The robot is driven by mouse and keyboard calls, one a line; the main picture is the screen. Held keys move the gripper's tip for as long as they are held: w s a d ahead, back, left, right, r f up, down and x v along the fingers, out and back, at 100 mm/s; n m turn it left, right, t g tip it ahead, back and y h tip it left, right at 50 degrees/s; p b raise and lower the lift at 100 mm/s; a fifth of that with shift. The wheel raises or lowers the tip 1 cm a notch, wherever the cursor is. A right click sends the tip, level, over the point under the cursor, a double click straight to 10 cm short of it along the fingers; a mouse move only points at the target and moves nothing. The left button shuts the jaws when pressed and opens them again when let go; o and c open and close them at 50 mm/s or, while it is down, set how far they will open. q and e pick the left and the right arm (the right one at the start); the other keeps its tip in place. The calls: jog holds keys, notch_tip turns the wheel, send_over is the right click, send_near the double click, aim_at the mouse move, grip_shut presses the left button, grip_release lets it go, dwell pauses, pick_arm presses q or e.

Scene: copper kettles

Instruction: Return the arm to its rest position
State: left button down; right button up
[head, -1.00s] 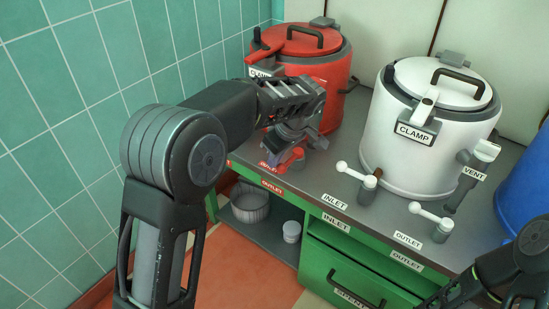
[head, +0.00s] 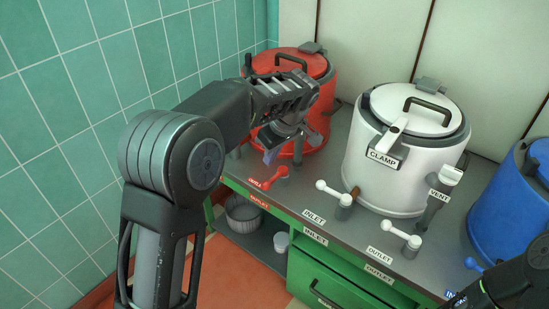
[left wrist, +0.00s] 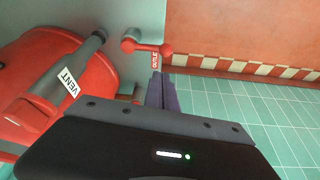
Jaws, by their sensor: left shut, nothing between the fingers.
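My left arm comes in from the left in the head view, and its gripper (head: 270,156) hangs in front of the red kettle (head: 319,128), above the counter's front left part. The left fingers (left wrist: 162,92) are together and hold nothing in the left wrist view. A red outlet lever (head: 268,178) is close below and beside the fingers in the head view. It also shows just beyond the fingertips in the left wrist view (left wrist: 147,47), apart from them as far as I can tell. Part of my right arm (head: 515,280) shows at the lower right; its fingers are not clear.
A white kettle (head: 385,170) with a clamp, vent, inlet lever (head: 335,192) and outlet lever (head: 402,236) stands mid-counter. A blue kettle (head: 515,215) stands at right. A metal pot (head: 242,213) is on the low shelf. A green tiled wall (head: 60,130) is at left.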

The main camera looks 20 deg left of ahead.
pick_arm(q)
jog(key=shift+f, duration=0.1)
dwell(0.3)
jog(key=s+d+f+m, duration=0.1)
jog(key=f, duration=0.3)
jog(key=s+d+f+m+h, duration=0.1)
jog(key=f, duration=0.4)
jog(key=s+d+f+m+h, duration=0.1)
jog(key=d+f, duration=0.1)
jog(key=f, duration=0.2)
jog(key=shift+s+f+m+g, duration=0.2)
jog(key=shift+f+m+g, duration=0.1)
jog(key=shift+f+m, duration=0.1)
jog(key=s+d+f+m+g+h, duration=0.1)
jog(key=s+d+f+m+h, duration=0.1)
jog(key=s+d+f, duration=0.4)
jog(key=s+d+f+m+h, duration=0.2)
jog(key=s+f+m, duration=0.1)
jog(key=s+f, duration=0.65)
jog(key=s+d+f+m+h, duration=0.1)
jog(key=s+d+f, duration=0.15)
jog(key=s, duration=0.45)
jog(key=s+d+f+m+h, duration=0.1)
jog(key=s+d+f, duration=0.15)
jog(key=s, duration=0.45)
notch_tip(320, 180, up, 14)
jog(key=p, duration=1.4)
jog(key=shift+w+a+t, duration=0.3)
jog(key=shift+w, duration=0.15)
